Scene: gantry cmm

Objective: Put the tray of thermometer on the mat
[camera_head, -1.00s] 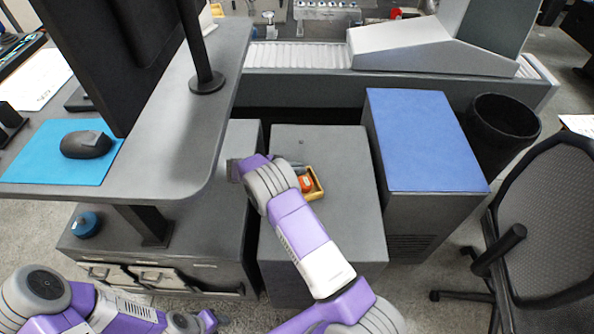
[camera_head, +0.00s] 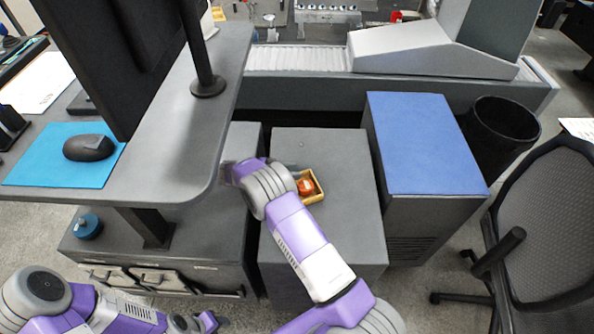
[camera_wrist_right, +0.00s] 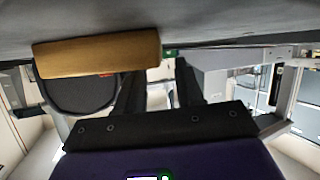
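The tray (camera_head: 317,195) is a small yellow-brown box on top of the middle grey cabinet, with an orange-red thing, likely the thermometer (camera_head: 306,186), inside. My right wrist hides part of its left side. In the right wrist view the tray (camera_wrist_right: 95,55) shows as a yellow-brown side wall, left of the fingers and not between them. My right gripper (camera_wrist_right: 156,72) is open and empty; in the head view it lies left of the tray. A blue mat (camera_head: 420,140) covers the right cabinet. My left gripper (camera_head: 207,322) is low in the head view, its fingers too small to judge.
A cyan mouse mat (camera_head: 60,160) with a black mouse (camera_head: 89,147) lies on the desk (camera_head: 185,140) at left, whose edge stands near my right gripper. A black bin (camera_head: 500,130) and a chair (camera_head: 545,220) are at right. The blue mat is clear.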

